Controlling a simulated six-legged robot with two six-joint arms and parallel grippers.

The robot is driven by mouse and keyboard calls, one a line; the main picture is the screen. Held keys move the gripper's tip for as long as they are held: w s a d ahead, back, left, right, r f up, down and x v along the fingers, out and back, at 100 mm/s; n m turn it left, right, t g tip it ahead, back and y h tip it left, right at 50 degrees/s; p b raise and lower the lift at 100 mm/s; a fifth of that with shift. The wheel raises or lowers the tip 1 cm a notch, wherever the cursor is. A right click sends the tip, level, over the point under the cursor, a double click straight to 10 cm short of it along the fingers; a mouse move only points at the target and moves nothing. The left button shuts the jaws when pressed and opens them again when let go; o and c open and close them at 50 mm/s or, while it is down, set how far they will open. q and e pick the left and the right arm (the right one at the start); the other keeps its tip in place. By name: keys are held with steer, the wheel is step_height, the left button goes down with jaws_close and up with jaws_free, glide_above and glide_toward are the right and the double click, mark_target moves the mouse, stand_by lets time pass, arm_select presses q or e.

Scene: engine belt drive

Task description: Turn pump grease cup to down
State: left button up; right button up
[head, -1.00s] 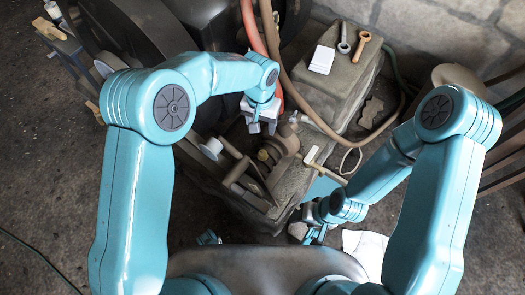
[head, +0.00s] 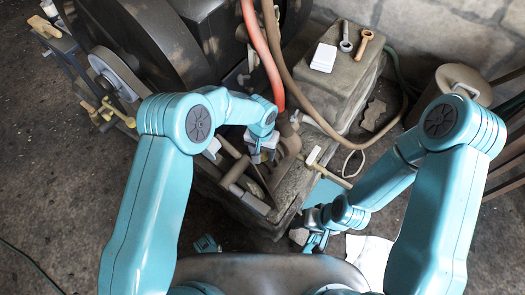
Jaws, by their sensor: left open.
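My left gripper (head: 262,155) is open and points down over the pump end of the engine bed, beside the brown pump body (head: 290,142). The small brass-coloured cup on the pump is hidden behind this gripper, so I cannot tell how it is turned or whether the fingers touch it. My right gripper (head: 316,241) hangs low at the front right corner of the bed, away from the pump. Its fingers are too small and overlapped to read.
A red hose (head: 262,55) and a brown hose (head: 300,95) run close behind my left gripper. A large dark flywheel (head: 125,45) stands at the left. A white cloth (head: 369,258) lies front right.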

arm_select(q)
jaws_close()
